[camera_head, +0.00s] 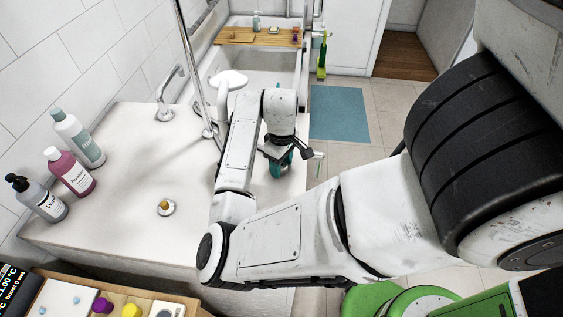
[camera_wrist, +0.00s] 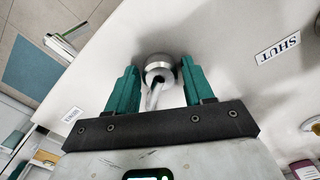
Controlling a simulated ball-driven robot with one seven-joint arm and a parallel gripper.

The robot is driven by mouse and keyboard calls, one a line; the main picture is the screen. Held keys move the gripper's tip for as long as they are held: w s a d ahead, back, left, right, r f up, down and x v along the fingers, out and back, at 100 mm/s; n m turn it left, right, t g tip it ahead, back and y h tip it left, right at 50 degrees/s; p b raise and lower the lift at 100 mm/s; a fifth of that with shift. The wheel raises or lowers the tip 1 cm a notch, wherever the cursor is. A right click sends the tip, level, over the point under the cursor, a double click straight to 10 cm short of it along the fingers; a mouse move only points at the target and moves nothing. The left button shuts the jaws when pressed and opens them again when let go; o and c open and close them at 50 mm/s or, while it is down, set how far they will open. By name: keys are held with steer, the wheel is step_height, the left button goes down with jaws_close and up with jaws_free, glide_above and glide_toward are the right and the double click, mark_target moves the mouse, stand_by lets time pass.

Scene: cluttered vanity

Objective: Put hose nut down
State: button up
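The fingers stand wide apart, with a narrow gap seen on each side of the nut. The white counter (camera_wrist: 225,40) lies behind it; whether the nut touches the counter I cannot tell. In the head view my gripper (camera_head: 282,166) is low over the counter's right part, and the nut is hidden there.
Three bottles stand at the counter's left: grey (camera_head: 40,199), pink (camera_head: 71,173) and green-white (camera_head: 79,138). A brass-topped fitting (camera_head: 166,207) sits near the front. A metal pole (camera_head: 189,65) rises behind. A "SHUT" label (camera_wrist: 278,47) lies on the counter. The counter's middle (camera_head: 125,195) is clear.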

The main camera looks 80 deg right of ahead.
mark_target(282, 165)
steer(key=shift+o, duration=0.8)
step_height(282, 165, up, 12)
steer(key=p, duration=0.1)
steer(key=shift+r, duration=0.15)
stand_by(1.5)
